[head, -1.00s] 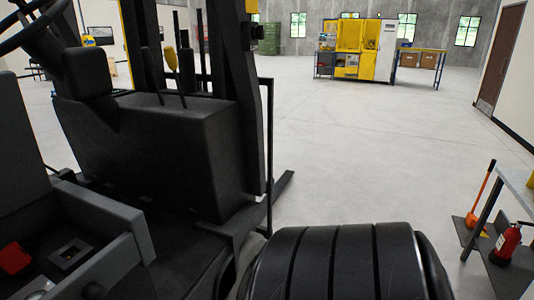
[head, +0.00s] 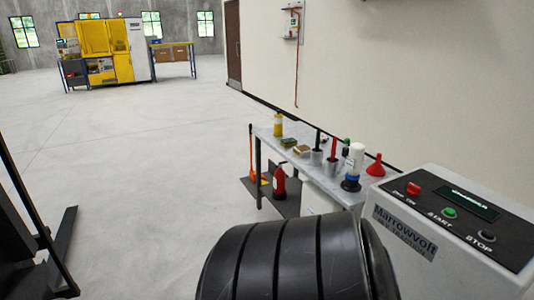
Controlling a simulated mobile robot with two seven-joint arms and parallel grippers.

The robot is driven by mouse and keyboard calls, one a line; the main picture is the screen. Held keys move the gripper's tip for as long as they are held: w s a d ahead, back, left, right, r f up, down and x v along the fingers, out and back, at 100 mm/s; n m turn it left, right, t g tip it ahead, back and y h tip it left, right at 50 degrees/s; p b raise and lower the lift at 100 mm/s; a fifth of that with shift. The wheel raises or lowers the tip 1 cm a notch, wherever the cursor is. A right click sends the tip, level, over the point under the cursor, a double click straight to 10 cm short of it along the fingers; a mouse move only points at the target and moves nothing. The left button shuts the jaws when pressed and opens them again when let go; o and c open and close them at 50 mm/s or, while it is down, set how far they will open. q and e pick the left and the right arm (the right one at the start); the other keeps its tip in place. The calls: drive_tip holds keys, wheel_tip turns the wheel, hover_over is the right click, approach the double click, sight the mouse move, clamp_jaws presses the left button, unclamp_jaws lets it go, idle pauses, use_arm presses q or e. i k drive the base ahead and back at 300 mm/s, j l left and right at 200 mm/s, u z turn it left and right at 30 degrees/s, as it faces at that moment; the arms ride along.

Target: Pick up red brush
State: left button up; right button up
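A thin red upright handle (head: 333,148), which looks like the red brush, stands in a grey metal cup (head: 331,167) on the bench. Its lower end is hidden inside the cup. A similar black handle (head: 318,138) stands in another grey cup (head: 316,157) just to its left. The bench top (head: 268,133) runs along the cream wall at the right. Neither of my grippers shows in the head view, so their state is hidden.
The bench also holds a yellow bottle (head: 278,125), small boxes (head: 289,143), a white bottle (head: 355,158) and a red funnel (head: 376,165). A fire extinguisher (head: 279,181) stands below. A control panel (head: 455,217) is at right. Open floor (head: 150,150) lies left.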

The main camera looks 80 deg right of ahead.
sight(334, 149)
drive_tip(key=z, duration=2.15)
drive_tip(key=i+z, duration=0.15)
drive_tip(key=z, duration=0.2)
drive_tip(key=i+l+z, duration=0.1)
drive_tip(key=z, duration=0.3)
drive_tip(key=i+z, duration=0.1)
drive_tip(key=z, duration=0.25)
drive_tip(key=i+j, duration=0.15)
drive_tip(key=i, duration=0.15)
drive_tip(key=i+j, duration=0.1)
drive_tip(key=i, duration=0.15)
drive_tip(key=u, duration=4.25)
